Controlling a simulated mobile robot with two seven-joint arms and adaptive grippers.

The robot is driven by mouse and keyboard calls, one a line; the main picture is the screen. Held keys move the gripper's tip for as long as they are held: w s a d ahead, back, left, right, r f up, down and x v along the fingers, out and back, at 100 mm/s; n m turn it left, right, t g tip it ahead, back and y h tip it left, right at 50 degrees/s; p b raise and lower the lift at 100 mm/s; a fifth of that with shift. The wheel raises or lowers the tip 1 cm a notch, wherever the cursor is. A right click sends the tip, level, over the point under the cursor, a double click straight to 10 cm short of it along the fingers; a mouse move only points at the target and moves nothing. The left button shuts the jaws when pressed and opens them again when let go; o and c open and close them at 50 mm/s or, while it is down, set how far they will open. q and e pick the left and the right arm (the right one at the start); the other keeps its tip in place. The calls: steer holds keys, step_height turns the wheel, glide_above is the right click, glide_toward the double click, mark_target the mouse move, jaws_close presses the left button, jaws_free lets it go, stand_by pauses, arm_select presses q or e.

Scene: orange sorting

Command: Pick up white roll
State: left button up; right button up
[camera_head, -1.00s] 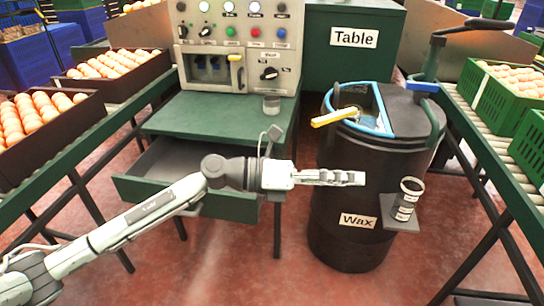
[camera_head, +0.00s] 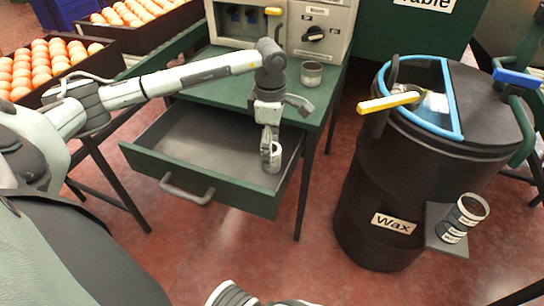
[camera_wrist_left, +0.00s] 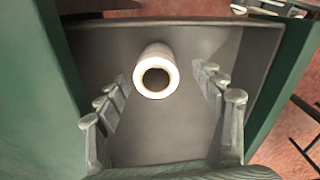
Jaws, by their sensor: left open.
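The white roll (camera_head: 276,158) is in the open drawer (camera_head: 180,173) under the green table, near its right end. In the left wrist view the roll (camera_wrist_left: 142,78) shows its round end with a dark hole facing the camera. My left gripper (camera_head: 268,148) points down into the drawer at the roll and partly hides it in the head view. In the left wrist view its fingers (camera_wrist_left: 163,88) are spread to either side of the roll, with gaps visible on both sides.
The green drawer walls are close around my left gripper. A control box (camera_head: 310,30) and a small grey cup (camera_head: 312,72) are on the table above.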

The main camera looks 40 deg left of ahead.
arm_select(q)
steer(key=f, duration=0.4)
steer(key=shift+w+a+f, duration=0.1)
steer(key=shift+w+a, duration=0.05)
steer(key=shift+a, duration=0.1)
steer(key=c, duration=1.2)
